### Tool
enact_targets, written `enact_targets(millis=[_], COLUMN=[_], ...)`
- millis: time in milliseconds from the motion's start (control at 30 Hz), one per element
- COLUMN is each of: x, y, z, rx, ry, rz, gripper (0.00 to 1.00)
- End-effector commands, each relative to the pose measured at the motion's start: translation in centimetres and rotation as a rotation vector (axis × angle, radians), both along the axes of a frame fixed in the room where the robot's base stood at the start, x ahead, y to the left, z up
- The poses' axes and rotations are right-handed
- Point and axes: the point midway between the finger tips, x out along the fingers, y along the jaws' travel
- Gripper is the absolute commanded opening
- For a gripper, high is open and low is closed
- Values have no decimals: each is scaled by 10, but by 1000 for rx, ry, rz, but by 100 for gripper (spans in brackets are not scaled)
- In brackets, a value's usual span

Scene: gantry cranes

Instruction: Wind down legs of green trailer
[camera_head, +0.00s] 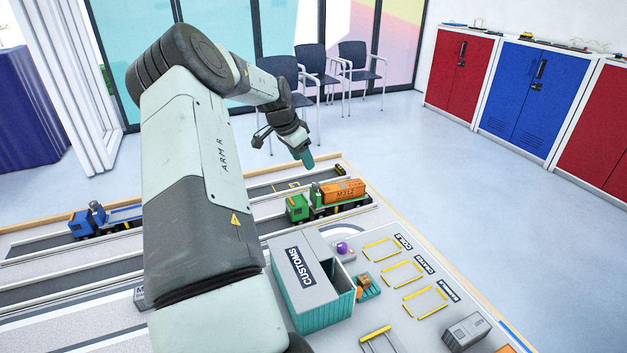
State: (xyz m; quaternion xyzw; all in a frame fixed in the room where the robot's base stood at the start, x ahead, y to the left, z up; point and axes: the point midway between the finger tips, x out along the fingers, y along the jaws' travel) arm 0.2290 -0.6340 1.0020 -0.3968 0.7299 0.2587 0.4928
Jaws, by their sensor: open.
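A green truck (297,208) stands on a dark lane at the back right of the model board. Behind its cab is a trailer (345,207) carrying an orange container (343,191) marked M312. The trailer's legs are too small to make out. My gripper (306,159) is in the air near the board's far edge, above and behind the green truck in the picture. It is open, with teal fingertips pointing down, and I see nothing held in it. It appears apart from the truck and trailer.
A blue truck (88,220) stands on the left lane. The teal CUSTOMS building (318,308) is in front of the green truck. Yellow-marked bays (405,272) and a grey container (466,331) lie to the right. My arm hides the board's middle.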

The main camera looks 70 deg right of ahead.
Motion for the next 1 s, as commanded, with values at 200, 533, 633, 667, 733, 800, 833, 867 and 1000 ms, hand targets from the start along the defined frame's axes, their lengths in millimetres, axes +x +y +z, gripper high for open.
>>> enact_targets(millis=[200,533,633,667,733,800,833,867,1000], x=[-7,-19,-20,-21,-22,-22,-22,-22,-22], y=[-8,-28,-32,-32,-34,-34,-35,-35,-34], z=[-25,-81,-91,-93,-96,-99,-99,-99,-99], rx=[-1,0,-1,-2,-1,-2,-2,-2,-2], ry=[6,5,5,4,4,3,3,3,3], rz=[6,5,6,5,6,5,5,5,5], gripper=[53,53,53,53,53,53,53,53,53])
